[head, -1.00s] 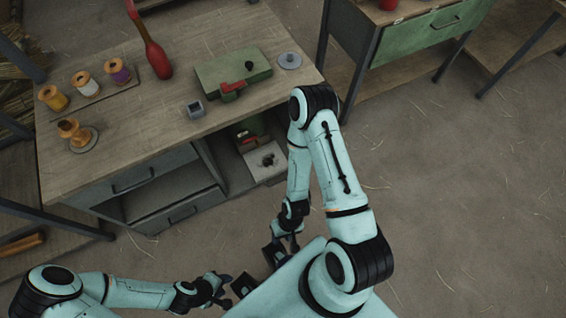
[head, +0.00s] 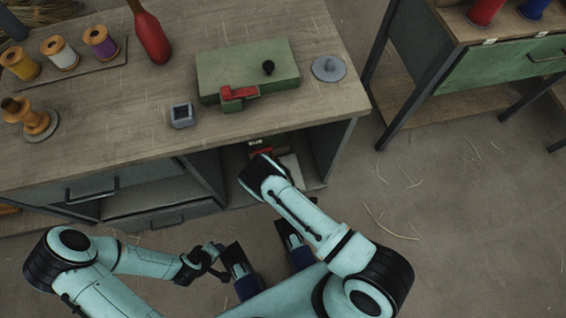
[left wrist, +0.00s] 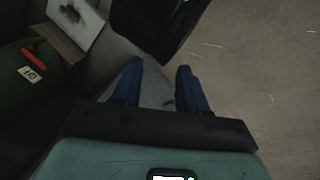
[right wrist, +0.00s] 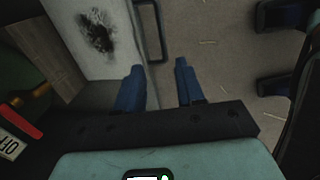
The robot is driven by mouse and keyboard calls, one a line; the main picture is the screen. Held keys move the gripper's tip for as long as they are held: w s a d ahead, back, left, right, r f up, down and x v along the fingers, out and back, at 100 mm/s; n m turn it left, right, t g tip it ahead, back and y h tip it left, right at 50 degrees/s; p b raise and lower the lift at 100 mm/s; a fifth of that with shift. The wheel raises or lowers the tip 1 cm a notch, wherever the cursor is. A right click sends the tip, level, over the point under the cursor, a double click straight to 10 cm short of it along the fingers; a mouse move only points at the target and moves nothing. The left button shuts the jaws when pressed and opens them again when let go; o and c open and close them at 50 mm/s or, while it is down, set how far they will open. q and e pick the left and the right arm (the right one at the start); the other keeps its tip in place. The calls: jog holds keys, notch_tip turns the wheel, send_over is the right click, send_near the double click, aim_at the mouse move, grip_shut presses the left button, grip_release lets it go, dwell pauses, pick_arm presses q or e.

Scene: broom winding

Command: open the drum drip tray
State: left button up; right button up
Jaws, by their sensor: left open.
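The drum drip tray (right wrist: 100,35) is a pale tray with a dark stain, low at the bench's open bay. Its dark bar handle (right wrist: 160,30) faces the floor side. In the head view my right arm hides much of the tray (head: 293,168). My right gripper (right wrist: 160,75) points down, open and empty; the handle lies ahead, in line with the finger gap. I cannot tell their depth apart. My left gripper (left wrist: 160,75) is open and empty, beside the right one; the tray (left wrist: 78,22) is at its upper left. The drum (left wrist: 25,90) is dark green with a red tap.
The bench (head: 90,140) carries spools, a red bottle-shaped piece (head: 150,38) and a green box (head: 245,70). Drawers (head: 120,190) sit left of the bay. A second bench (head: 480,70) stands at the right. Floor (head: 450,210) is free at the right.

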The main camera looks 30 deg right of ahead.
pick_arm(q)
jog(key=w+a+f+t+b, duration=0.2)
jog(key=w+a+f+b, duration=0.1)
jog(key=w+f, duration=0.1)
pick_arm(e)
jog(key=f, duration=0.4)
jog(key=w+f+b, duration=0.1)
jog(key=f, duration=0.3)
jog(key=f+b, duration=0.1)
jog(key=f, duration=0.3)
jog(key=shift+w+d+f, duration=0.15)
jog(key=shift+w+d, duration=0.2)
jog(key=shift+w, duration=0.05)
pick_arm(q)
jog(key=s+f, duration=0.1)
jog(key=s+f+g, duration=0.1)
jog(key=s, duration=0.1)
jog(key=s+f+g, duration=0.1)
jog(key=shift+s+f+n+y, duration=0.2)
jog(key=shift+s+n+y, duration=0.1)
jog(key=shift+s, duration=0.05)
pick_arm(e)
grip_shut()
